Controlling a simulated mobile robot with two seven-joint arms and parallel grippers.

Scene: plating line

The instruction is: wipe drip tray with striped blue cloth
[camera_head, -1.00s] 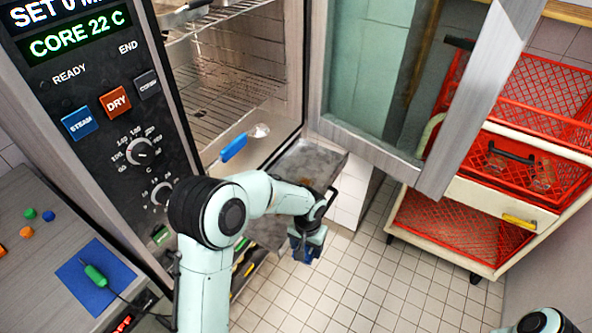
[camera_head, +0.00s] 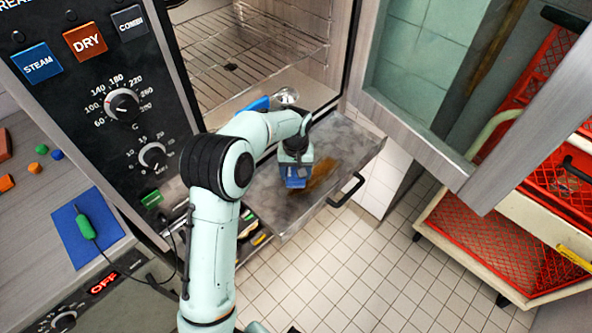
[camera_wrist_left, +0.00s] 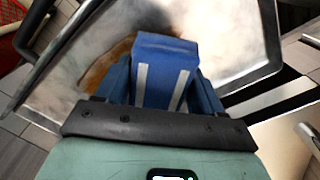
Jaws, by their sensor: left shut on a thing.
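The drip tray (camera_head: 270,218) is a grey metal tray with a black handle (camera_head: 346,190), pulled out below the oven chamber. A brown stain (camera_head: 322,176) lies on it. My left gripper (camera_head: 294,180) is over the tray beside the stain, pointing down. It is shut on the striped blue cloth (camera_wrist_left: 165,68), which shows as a folded blue block with pale stripes in the left wrist view. The stain also shows there (camera_wrist_left: 112,66), partly hidden behind the cloth. I cannot tell whether the cloth touches the tray. My right gripper is not in view.
The oven door (camera_head: 440,110) stands open at the right. Wire racks (camera_head: 250,60) are inside the chamber. A blue-handled thing (camera_head: 256,104) and a small metal bowl (camera_head: 286,96) lie at the chamber floor. A cart with red crates (camera_head: 500,240) stands right. The tiled floor is clear.

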